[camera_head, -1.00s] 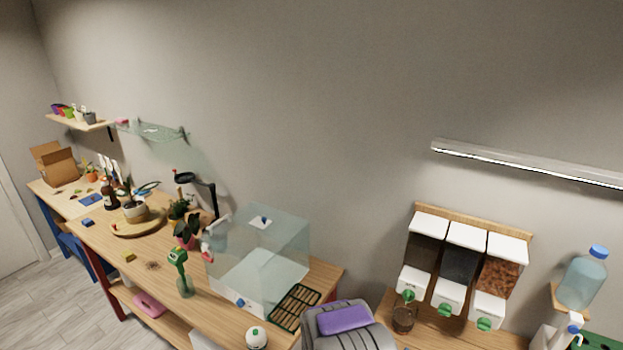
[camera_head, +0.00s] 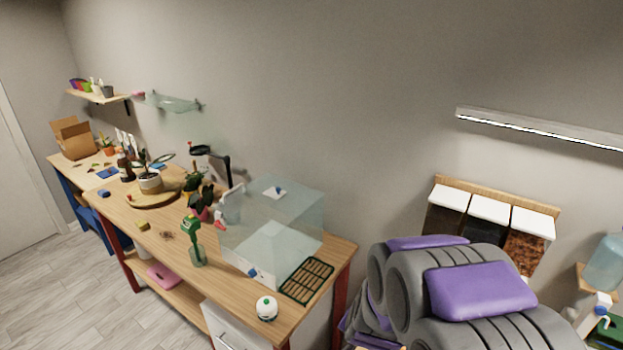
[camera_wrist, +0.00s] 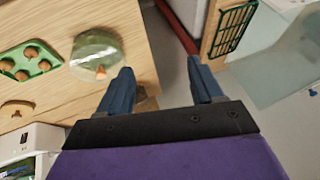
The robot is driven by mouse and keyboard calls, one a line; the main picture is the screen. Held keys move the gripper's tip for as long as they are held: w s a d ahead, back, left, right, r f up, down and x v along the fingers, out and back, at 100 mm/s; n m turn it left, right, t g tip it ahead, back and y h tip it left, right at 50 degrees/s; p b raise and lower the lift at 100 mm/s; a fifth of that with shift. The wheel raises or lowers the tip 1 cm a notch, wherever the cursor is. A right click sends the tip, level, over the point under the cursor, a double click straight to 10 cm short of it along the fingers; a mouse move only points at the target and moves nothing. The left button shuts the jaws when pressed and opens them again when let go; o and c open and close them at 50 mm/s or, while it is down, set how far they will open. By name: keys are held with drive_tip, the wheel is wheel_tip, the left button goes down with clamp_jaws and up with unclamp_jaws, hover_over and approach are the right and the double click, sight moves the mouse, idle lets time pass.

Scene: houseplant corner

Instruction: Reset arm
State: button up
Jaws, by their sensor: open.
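My gripper (camera_wrist: 157,90) shows in the wrist view with its two blue fingers spread apart and nothing between them. Its fingers are over the edge of a wooden tabletop (camera_wrist: 60,18). A clear round container (camera_wrist: 97,55) stands on that top just left of the fingers. In the head view my grey and purple arm is folded at the lower right, in front of the dispensers; the gripper itself cannot be made out there.
A clear box (camera_head: 270,232) and a green rack (camera_head: 306,280) are on the workbench (camera_head: 135,212) left of my arm. White-lidded dispensers (camera_head: 487,207) hang behind it. A green tray (camera_wrist: 30,60) holds several brown pieces. A water bottle (camera_head: 605,262) stands far right.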

drive_tip(key=s+d+r+n+g+b, duration=0.1)
drive_tip(key=s+r+n+g, duration=0.1)
drive_tip(key=s, duration=0.8)
drive_tip(key=s+d+r+n+g+b, duration=0.1)
drive_tip(key=s+r, duration=0.4)
drive_tip(key=s, duration=0.5)
drive_tip(key=s+d+r+n+g+b, duration=0.1)
drive_tip(key=s+r+n+g+b, duration=0.2)
drive_tip(key=s, duration=0.7)
drive_tip(key=shift+s+r+n+g, duration=0.3)
drive_tip(key=shift+s+n+g, duration=0.15)
drive_tip(key=shift+g, duration=0.35)
